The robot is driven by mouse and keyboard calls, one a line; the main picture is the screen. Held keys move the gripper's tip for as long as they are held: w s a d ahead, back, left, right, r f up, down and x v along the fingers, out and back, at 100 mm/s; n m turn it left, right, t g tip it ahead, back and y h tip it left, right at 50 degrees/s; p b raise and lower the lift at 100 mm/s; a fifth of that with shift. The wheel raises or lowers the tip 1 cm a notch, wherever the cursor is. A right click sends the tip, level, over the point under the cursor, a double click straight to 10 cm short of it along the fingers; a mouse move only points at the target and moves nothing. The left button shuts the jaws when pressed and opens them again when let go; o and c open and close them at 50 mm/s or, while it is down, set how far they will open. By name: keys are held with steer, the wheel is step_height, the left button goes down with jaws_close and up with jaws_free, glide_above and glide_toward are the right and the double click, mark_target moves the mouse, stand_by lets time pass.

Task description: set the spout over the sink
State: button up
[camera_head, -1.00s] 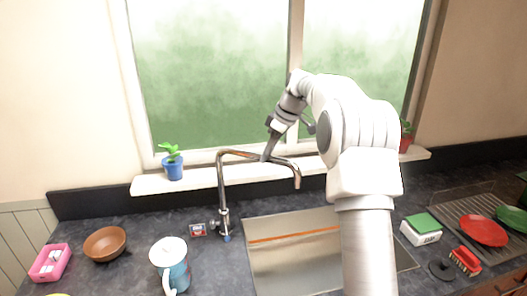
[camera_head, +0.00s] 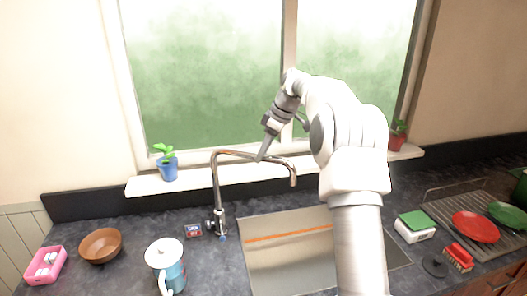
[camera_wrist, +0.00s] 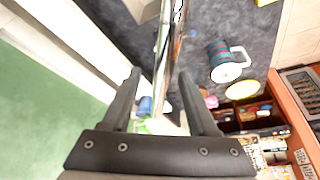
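The metal faucet spout (camera_head: 237,153) rises from its base at the left of the sink (camera_head: 285,265) and bends right. Its downturned end (camera_head: 294,179) hangs over the sink. My gripper (camera_head: 261,157) reaches down to the horizontal part of the spout, about midway along it. In the wrist view my gripper (camera_wrist: 159,74) has its two fingers apart, with the spout (camera_wrist: 162,50) running between them. I cannot tell whether a finger touches it. The tap handle (camera_head: 210,225) is at the faucet's base.
The window and its sill (camera_head: 200,180) stand close behind the faucet. A blue-and-white pitcher (camera_head: 168,268), a brown bowl (camera_head: 101,246) and a pink box (camera_head: 45,265) are at the left. A green-topped box (camera_head: 415,225) and dish rack (camera_head: 470,212) are at the right.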

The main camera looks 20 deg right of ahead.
steer(key=v, duration=1.2)
steer(key=shift+s+a, duration=0.1)
stand_by(0.4)
